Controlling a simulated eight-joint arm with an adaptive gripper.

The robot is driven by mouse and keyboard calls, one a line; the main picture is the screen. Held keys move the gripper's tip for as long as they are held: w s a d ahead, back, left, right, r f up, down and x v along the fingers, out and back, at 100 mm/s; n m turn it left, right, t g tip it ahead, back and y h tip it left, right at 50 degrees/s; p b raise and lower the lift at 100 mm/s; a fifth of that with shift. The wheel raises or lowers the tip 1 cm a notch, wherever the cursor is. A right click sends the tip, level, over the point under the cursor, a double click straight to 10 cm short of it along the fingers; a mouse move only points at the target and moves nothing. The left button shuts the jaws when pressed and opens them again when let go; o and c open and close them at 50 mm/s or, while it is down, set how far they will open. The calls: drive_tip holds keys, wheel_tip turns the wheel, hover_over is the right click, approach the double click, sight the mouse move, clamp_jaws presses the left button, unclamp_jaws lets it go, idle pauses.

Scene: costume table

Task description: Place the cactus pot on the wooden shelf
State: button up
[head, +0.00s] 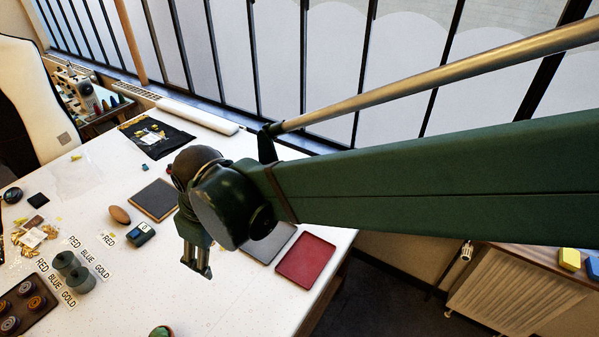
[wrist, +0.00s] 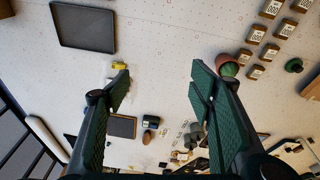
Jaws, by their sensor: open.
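The cactus pot (head: 161,331) is cut off by the bottom edge of the head view; only its rounded green top and a bit of reddish rim show. In the wrist view, a reddish pot with a green top (wrist: 228,65) stands on the white table just beyond the right finger, which partly covers it. My gripper (head: 197,272) hangs above the table, fingers down, apart from the pot. In the wrist view my gripper (wrist: 158,75) is open with nothing between its fingers. I cannot clearly make out a wooden shelf in either view.
A red tray (head: 306,259), a grey tray (head: 272,242) and a dark tray (head: 153,200) lie on the table (head: 190,312). Grey cylinders (head: 75,275) and label cards stand left. A wooden surface with a yellow block (head: 569,259) is at far right.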

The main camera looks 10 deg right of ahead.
sight(172, 332)
drive_tip(key=s+d+r+m+t, duration=0.1)
drive_tip(key=d+r+m, duration=0.1)
drive_tip(key=d, duration=0.8)
drive_tip(key=s+d+r+m+t+h, duration=0.1)
drive_tip(key=d+m, duration=0.4)
drive_tip(key=d, duration=0.6)
drive_tip(key=s+d+r+m+t, duration=0.1)
drive_tip(key=d+r+m+t, duration=0.2)
drive_tip(key=d, duration=0.8)
drive_tip(key=shift+d+r+m+h, duration=0.25)
drive_tip(key=shift+r+m+h, duration=0.05)
drive_tip(key=shift+m, duration=0.1)
drive_tip(key=shift+o, duration=0.4)
drive_tip(key=shift+a, duration=0.1)
